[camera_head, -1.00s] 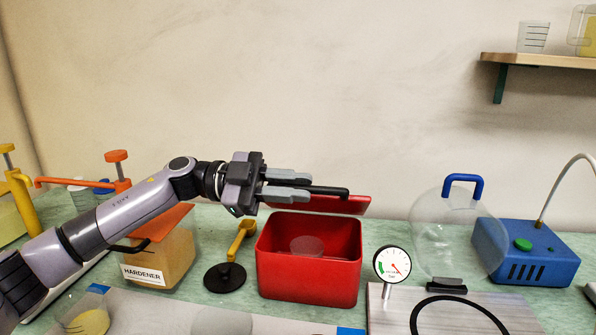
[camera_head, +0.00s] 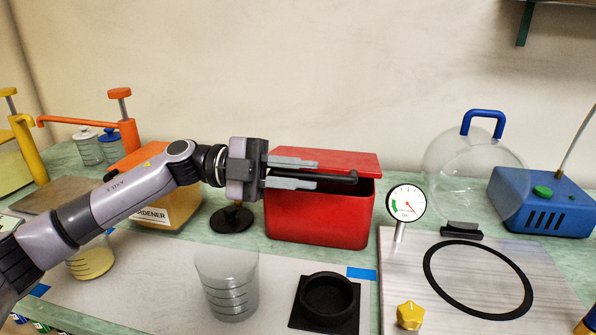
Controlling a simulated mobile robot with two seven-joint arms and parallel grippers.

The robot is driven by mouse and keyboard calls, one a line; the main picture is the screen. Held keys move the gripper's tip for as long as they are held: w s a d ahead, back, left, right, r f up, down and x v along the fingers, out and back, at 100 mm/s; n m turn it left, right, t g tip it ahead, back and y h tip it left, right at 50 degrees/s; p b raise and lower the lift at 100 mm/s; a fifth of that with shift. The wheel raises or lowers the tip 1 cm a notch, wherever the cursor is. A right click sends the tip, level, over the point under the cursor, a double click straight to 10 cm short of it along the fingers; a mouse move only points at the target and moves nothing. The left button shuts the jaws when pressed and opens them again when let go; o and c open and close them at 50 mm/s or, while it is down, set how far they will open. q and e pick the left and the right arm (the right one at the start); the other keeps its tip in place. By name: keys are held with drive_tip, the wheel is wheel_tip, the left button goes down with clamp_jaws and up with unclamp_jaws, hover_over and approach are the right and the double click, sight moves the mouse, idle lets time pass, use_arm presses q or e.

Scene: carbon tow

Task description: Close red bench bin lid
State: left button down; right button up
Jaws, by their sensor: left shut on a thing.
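The red bench bin (camera_head: 320,222) stands at the back middle of the bench. Its red lid (camera_head: 340,161) is hinged at the back and tilted low over the bin, with a dark gap showing under its right side. My left gripper (camera_head: 316,173) is shut on the lid's black handle (camera_head: 338,177), which reaches to the right past the fingertips at the lid's front edge. The gripper hides part of the lid and the bin's upper left. My right gripper is not in view.
An orange-topped hardener container (camera_head: 175,207) stands left of the bin, behind my left arm. A pressure gauge (camera_head: 406,203) stands close to the bin's right. A clear cup (camera_head: 227,283) and a black square base (camera_head: 325,302) are in front. A clear dome (camera_head: 470,165) is at right.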

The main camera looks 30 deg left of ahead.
use_arm(q)
drive_tip(key=c, duration=1.1)
unclamp_jaws()
drive_tip(key=shift+r+p, duration=2)
drive_tip(key=shift+r, duration=8)
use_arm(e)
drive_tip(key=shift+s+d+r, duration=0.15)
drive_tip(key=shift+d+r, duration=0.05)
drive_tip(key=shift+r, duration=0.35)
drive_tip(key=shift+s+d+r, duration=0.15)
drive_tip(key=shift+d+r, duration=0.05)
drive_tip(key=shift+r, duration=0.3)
